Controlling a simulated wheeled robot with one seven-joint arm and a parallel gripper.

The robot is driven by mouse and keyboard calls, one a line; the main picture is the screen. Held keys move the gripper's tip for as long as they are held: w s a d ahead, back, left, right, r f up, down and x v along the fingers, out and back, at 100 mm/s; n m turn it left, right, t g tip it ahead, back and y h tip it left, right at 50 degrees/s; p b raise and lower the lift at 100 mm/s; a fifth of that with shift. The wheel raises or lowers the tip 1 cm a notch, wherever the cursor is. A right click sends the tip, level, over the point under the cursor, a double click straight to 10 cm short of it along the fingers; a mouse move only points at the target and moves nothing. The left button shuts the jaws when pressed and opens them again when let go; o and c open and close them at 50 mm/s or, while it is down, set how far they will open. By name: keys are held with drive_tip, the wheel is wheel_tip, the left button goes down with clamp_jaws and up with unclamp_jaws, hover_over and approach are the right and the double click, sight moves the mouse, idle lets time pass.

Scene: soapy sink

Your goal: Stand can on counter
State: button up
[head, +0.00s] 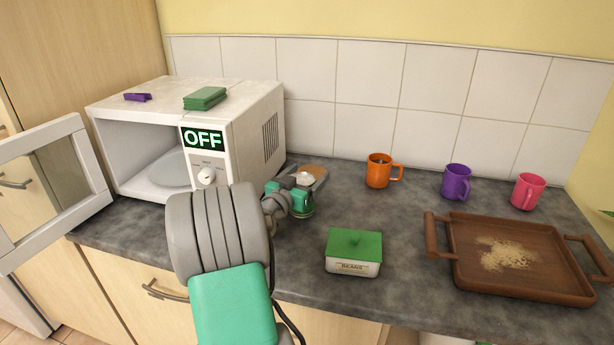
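My gripper (305,183) is low over the counter (390,230), just right of the microwave. My own wrist and arm block most of it, so its fingers cannot be made out. A tan, flat round-edged surface (313,170) shows just beyond the gripper, with a small white patch near it. I cannot tell whether this is the can, or whether the gripper touches it. No other can is clearly visible. A white container with a green lid (352,252), marked BEANS, sits upright on the counter to the right of my arm, apart from the gripper.
The microwave (255,125) reads OFF, its door (90,165) swung open at left. A green sponge (205,98) and a purple item (137,97) lie on top. Orange (378,172), purple (455,182) and pink (527,192) mugs stand at the back. A brown tray (470,272) holds crumbs.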

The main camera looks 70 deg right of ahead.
drive_tip(key=shift+o, duration=0.4)
drive_tip(key=shift+r, duration=0.2)
drive_tip(key=shift+w+a+f, duration=0.1)
drive_tip(key=shift+a+f, duration=0.05)
drive_tip(key=shift+a, duration=0.2)
drive_tip(key=a+b, duration=0.2)
drive_tip(key=a, duration=0.9)
drive_tip(key=shift+w+a, duration=0.15)
drive_tip(key=shift+w, duration=0.15)
